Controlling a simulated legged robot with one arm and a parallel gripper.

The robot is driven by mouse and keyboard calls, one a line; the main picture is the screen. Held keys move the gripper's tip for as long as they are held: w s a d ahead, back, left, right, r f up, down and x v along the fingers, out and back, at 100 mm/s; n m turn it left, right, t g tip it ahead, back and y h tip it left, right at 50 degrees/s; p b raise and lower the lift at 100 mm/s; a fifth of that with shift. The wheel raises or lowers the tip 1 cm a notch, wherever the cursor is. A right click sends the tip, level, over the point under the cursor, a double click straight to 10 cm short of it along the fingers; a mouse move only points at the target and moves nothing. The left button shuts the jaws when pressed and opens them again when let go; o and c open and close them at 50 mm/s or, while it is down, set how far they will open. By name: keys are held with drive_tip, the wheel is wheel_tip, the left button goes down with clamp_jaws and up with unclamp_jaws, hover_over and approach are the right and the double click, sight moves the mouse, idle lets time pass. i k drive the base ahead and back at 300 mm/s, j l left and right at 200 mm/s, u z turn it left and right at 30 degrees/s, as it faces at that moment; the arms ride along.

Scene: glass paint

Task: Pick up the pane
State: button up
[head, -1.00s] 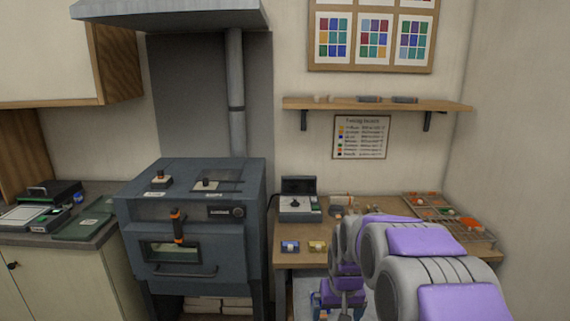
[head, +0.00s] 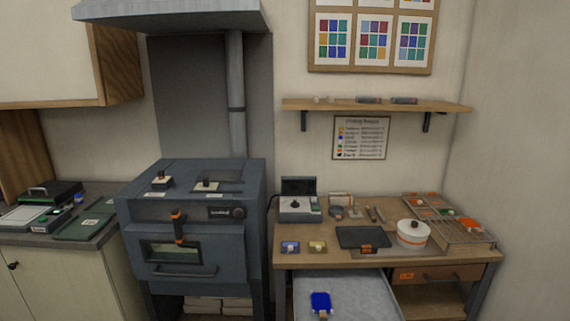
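I cannot tell for sure which thing is the pane. A small blue square piece (head: 320,302) with a tan tab lies in the grey pull-out tray (head: 372,292) below the bench. A dark flat plate (head: 362,237) with an orange tab lies at the middle of the bench. A wire rack (head: 470,239) at the right holds pieces with orange and green parts. My gripper is not in view.
A grey kiln (head: 195,225) stands left of the wooden bench (head: 300,262). A white round pot (head: 413,233) stands right of the dark plate. A small device (head: 300,205) stands at the back left of the bench. Much of the tray is bare.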

sight(469, 223)
drive_tip(key=i+l, duration=0.15)
drive_tip(key=l, duration=0.2)
drive_tip(key=i+l, duration=0.15)
drive_tip(key=l, duration=0.2)
drive_tip(key=i+l, duration=0.15)
drive_tip(key=l, duration=0.2)
drive_tip(key=i+l, duration=0.2)
drive_tip(key=l, duration=0.15)
drive_tip(key=i+l+u, duration=0.1)
drive_tip(key=l, duration=0.3)
drive_tip(key=i+l, duration=0.2)
drive_tip(key=l, duration=0.15)
